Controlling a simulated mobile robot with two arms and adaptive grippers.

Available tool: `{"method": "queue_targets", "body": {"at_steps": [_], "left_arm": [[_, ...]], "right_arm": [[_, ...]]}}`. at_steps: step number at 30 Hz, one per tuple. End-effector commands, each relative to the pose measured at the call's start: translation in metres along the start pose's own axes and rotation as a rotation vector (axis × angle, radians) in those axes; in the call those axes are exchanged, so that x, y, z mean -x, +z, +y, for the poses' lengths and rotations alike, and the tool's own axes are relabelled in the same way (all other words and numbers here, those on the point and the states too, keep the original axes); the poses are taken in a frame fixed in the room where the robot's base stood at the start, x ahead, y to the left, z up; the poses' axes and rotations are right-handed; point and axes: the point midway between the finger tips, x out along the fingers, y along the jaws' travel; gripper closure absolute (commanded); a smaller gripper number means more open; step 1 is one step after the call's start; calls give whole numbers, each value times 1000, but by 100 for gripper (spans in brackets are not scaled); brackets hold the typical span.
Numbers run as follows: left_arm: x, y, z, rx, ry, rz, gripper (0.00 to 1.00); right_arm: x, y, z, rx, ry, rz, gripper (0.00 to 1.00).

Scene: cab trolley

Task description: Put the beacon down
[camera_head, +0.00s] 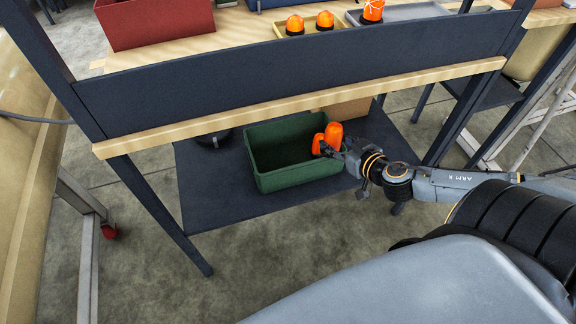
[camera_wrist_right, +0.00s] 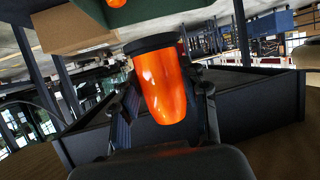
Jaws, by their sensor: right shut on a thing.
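The held orange beacon (camera_wrist_right: 162,85) with a dark base fills the middle of the right wrist view, between the fingers of my right gripper (camera_wrist_right: 165,108). In the head view my right gripper (camera_head: 328,148) is at the right end of a green crate (camera_head: 300,178) on the lower shelf. Two orange shapes (camera_head: 334,132) show there side by side; which one is held is hard to tell. The right wrist view also shows a second orange piece (camera_wrist_right: 116,3) against the green crate (camera_wrist_right: 150,10). My left gripper is out of view.
The dark lower shelf (camera_head: 215,195) has bare room left of the crate, with a dark round object (camera_head: 214,138) behind. A cardboard box (camera_head: 348,108) stands behind the crate. The wooden bench edge (camera_head: 290,108) runs above. Several orange beacons (camera_head: 325,20) stand on top.

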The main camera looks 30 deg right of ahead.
Motion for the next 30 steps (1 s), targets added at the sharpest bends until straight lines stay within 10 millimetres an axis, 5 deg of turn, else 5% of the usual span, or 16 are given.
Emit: {"method": "queue_targets", "body": {"at_steps": [6, 17, 26, 30], "left_arm": [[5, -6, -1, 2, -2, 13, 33], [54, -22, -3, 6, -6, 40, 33], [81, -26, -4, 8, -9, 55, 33], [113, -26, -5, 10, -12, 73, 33]], "right_arm": [[-17, 7, 15, -4, 6, 9, 93], [-63, 6, 2, -9, 7, 13, 93], [-116, 11, -15, -10, 6, 10, 93], [-146, 30, -21, -8, 7, 8, 93]]}}
